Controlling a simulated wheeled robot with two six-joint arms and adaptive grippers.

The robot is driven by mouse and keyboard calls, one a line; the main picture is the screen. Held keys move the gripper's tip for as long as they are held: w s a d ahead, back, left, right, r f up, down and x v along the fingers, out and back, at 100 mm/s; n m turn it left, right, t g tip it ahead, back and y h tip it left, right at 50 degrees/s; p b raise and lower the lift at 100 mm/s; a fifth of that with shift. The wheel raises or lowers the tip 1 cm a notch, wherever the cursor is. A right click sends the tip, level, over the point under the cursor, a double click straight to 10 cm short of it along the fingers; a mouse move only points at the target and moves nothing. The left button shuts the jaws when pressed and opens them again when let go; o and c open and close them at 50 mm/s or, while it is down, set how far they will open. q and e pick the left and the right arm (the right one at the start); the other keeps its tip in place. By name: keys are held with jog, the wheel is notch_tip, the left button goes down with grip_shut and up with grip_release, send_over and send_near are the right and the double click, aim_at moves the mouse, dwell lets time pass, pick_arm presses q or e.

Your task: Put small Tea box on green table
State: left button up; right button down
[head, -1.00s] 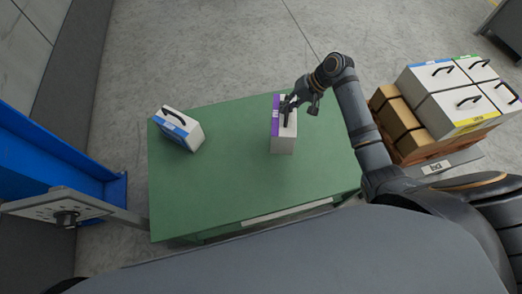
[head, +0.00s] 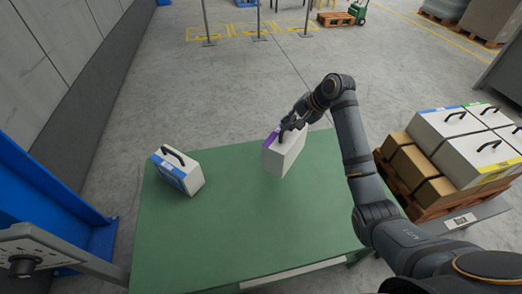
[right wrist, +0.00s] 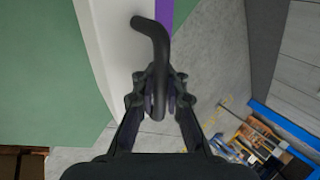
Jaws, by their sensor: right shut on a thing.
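My right gripper (head: 291,124) is shut on the black handle of a white box with a purple stripe (head: 283,158), at the far right part of the green table (head: 235,230). The box looks slightly tilted; I cannot tell whether its base touches the table. In the right wrist view the fingers (right wrist: 160,95) close around the handle (right wrist: 150,38), with the white box top (right wrist: 112,40) beside it. A white box with a blue stripe (head: 178,171) and black handle stands on the table's left. No name is readable on either box. My left gripper is out of view.
A pallet (head: 440,203) at right bears brown cartons (head: 412,170) and several white handled boxes (head: 448,128). A blue frame (head: 40,200) stands at left. The table's middle and front are clear. Posts and yellow floor markings lie far back.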

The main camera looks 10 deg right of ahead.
aim_at(276, 132)
jog(key=a+r+x, duration=0.1)
jog(key=a+x, duration=0.1)
jog(key=x, duration=1.3)
jog(key=shift+w+a, duration=0.1)
jog(key=shift+a, duration=0.05)
jog(key=c, duration=1.4)
grip_release()
jog(key=shift+f, duration=0.1)
jog(key=v, duration=1.2)
jog(key=shift+p, duration=0.4)
